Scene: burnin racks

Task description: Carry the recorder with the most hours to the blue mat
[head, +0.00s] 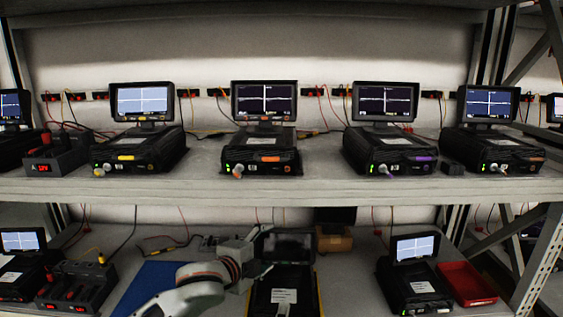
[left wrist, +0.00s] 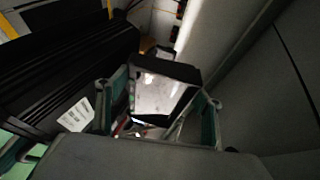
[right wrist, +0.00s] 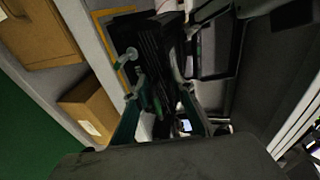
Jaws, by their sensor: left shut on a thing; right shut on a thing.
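The blue mat (head: 150,283) lies on the lower shelf, partly hidden by my left arm. Right of it is a black recorder (head: 284,296) with a white label; its raised screen (head: 288,246) is partly covered. My left gripper (left wrist: 160,112) is at this recorder's left side, with its fingers either side of a dark part with a pale face. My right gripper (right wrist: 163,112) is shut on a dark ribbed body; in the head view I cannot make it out. Another recorder (head: 410,290) stands to the right. Several recorders, such as one with a yellow tag (head: 140,152), stand above. Hours are unreadable.
A red tray (head: 466,284) sits at the lower right. A black unit with red switches (head: 75,287) stands left of the mat. A cardboard box (head: 334,239) is behind the middle recorder. The upper shelf's front edge (head: 300,190) overhangs the lower shelf.

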